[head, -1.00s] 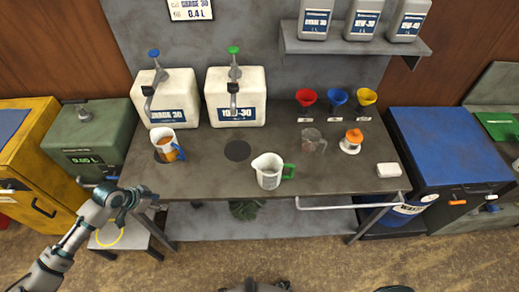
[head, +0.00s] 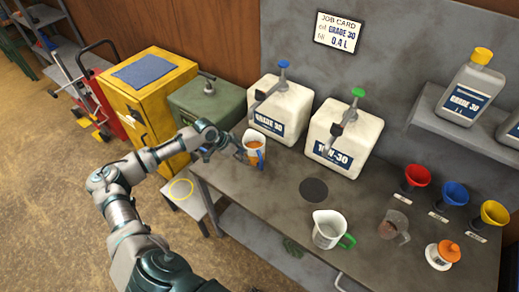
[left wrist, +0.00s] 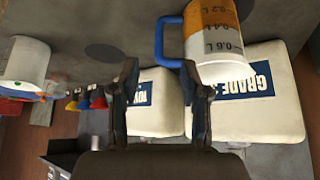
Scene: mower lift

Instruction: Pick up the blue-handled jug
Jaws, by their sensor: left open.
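The blue-handled jug (head: 253,142) stands upright at the left end of the workbench (head: 285,190), with amber liquid in it. My left gripper (head: 230,147) is beside it on its left, open and empty. In the left wrist view the jug (left wrist: 212,35) shows at the top with its scale marks and amber band. Its blue handle (left wrist: 160,40) lies just beyond the gap between the fingertips of my left gripper (left wrist: 160,75). I cannot tell if a finger touches the jug. My right gripper is not in view.
A blue-pump canister (head: 280,108) and a green-pump canister (head: 342,138) stand behind the jug. A green-handled jug (head: 328,230), a small clear cup (head: 393,224) and several funnels are further right. A dark round spot (head: 314,190) on the bench is clear.

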